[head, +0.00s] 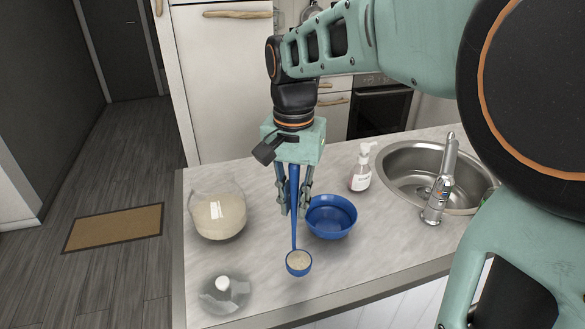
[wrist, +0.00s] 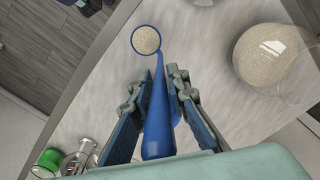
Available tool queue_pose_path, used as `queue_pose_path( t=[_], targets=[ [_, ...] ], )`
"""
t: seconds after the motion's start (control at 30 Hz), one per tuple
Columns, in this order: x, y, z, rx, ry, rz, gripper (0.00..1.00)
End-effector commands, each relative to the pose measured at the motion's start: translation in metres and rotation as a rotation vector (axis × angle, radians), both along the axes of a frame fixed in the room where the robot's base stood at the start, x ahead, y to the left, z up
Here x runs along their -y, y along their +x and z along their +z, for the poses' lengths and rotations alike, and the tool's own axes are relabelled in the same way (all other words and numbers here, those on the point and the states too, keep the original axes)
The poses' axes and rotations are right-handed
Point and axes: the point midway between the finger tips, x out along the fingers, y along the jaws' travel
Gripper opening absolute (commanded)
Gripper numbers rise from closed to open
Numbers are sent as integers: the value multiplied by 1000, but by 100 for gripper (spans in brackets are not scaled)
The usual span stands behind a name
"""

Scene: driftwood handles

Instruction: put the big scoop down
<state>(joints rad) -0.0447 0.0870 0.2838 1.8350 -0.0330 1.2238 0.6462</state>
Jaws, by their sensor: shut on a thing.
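The big scoop (head: 299,264) is blue, with a long handle and a round cup holding pale grain. My gripper (head: 294,208) is shut on its handle, which runs up between the fingers. In the wrist view the scoop's handle (wrist: 157,115) lies between the fingers of my gripper (wrist: 154,84), with the cup beyond the fingertips. The cup shows over the front part of the counter (head: 345,272); I cannot tell its exact height above it. The cup looks level enough to keep its grain.
A blue bowl (head: 331,217) stands just right of my gripper. A glass jar of grain (head: 217,216) is at left, with a clear lid (head: 223,291) in front. A soap bottle (head: 361,168), sink (head: 405,180) and faucet (head: 441,185) are at right. Bare counter lies front right.

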Motion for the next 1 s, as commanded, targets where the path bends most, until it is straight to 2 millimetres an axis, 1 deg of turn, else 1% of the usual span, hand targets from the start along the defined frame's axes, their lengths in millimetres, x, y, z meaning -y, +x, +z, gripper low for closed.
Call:
queue_pose_path(
  t=[0.03,0.1,0.2,0.3,0.5,0.63,0.67,0.8,1.0],
  targets=[
    [5,0,-7,-5,-2,-3,0],
    [3,0,-19,-5,-2,-1,0],
    [3,0,-30,-3,-1,-1,0],
    [3,1,-34,-1,-1,-2,0],
    [3,1,-34,0,0,-2,0],
    [3,1,-38,-1,-1,-2,0],
    [3,1,-37,-1,-1,-2,18],
    [3,1,-36,-1,-1,-2,33],
    [3,1,-36,-1,-1,-2,33]
  ],
)
